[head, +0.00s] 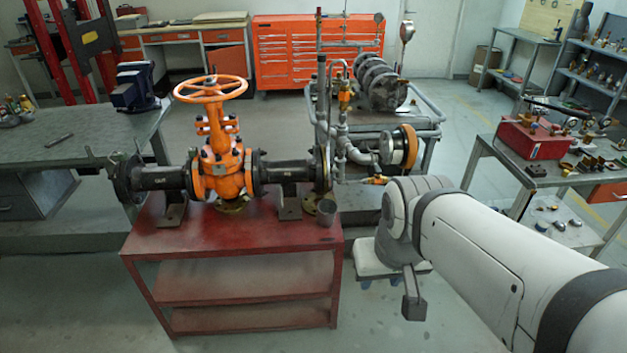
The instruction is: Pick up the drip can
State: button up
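The drip can (326,213) is a small grey cup-like can. It stands upright on the right front corner of the red table (230,238), below the right end flange of the pipe. The orange gate valve (222,160) with its handwheel stands left of the can. My arm reaches in from the lower right. A dark grey end piece, which looks like part of my gripper (412,305), hangs below the arm, right of the can and apart from it. My fingers are mostly hidden, so their opening does not show.
A pipe rig (375,140) with gauges stands behind the red table. A grey workbench (80,140) with a vise (135,88) is at left. A side bench with a red box (533,138) is at right. Open floor (380,325) lies right of the red table.

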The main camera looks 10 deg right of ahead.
aim_at(327, 209)
jog(key=u, duration=0.05)
jog(key=i, duration=1)
jog(key=z, duration=0.05)
